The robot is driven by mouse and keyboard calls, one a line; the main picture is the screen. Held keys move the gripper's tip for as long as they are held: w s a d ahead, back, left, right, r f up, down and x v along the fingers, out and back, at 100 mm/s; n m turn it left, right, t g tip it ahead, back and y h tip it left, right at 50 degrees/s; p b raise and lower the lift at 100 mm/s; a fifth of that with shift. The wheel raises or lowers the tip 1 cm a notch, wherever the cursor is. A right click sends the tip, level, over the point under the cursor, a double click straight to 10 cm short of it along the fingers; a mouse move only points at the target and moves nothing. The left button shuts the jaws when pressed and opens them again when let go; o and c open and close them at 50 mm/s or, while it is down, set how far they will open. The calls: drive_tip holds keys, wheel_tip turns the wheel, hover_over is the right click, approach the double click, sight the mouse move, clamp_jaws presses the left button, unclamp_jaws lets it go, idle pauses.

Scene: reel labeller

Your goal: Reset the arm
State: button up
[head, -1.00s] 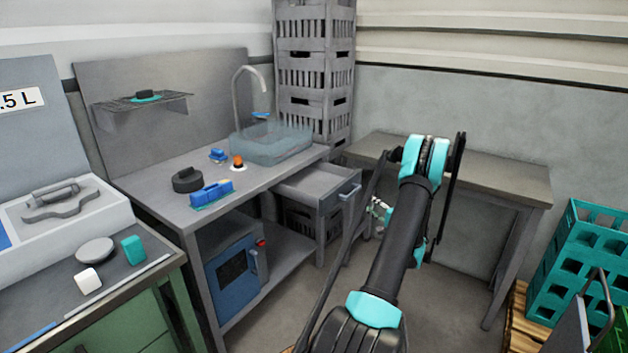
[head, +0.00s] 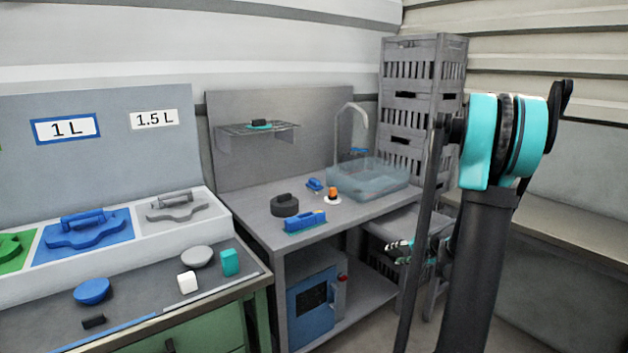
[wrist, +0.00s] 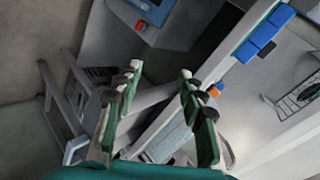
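My gripper (wrist: 160,75) is open in the wrist view, its two green and dark fingers spread apart with nothing between them.
The grey sink bench (head: 262,220) carries a blue-handled tool (head: 305,221), a dark round object (head: 285,205) and a clear basin (head: 367,180). Stacked grey crates (head: 425,110) stand behind. A tool counter (head: 130,300) is at left, a bare table (head: 570,222) at right.

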drive_tip(key=s+a+n+g+h, duration=0.1)
drive_tip(key=s+a+n+g, duration=0.1)
drive_tip(key=s+a, duration=0.35)
drive_tip(key=s+a+n+g+h, duration=0.1)
drive_tip(key=s+a+n, duration=0.15)
drive_tip(key=s, duration=0.65)
drive_tip(key=s+a+f+n+g+h, duration=0.1)
drive_tip(key=s+f+n+h, duration=0.1)
drive_tip(key=s, duration=1.2)
drive_tip(key=shift+s+f+n+g+h, duration=0.35)
drive_tip(key=shift+f+h, duration=0.15)
drive_tip(key=shift+h, duration=0.3)
drive_tip(key=shift+w, duration=0.1)
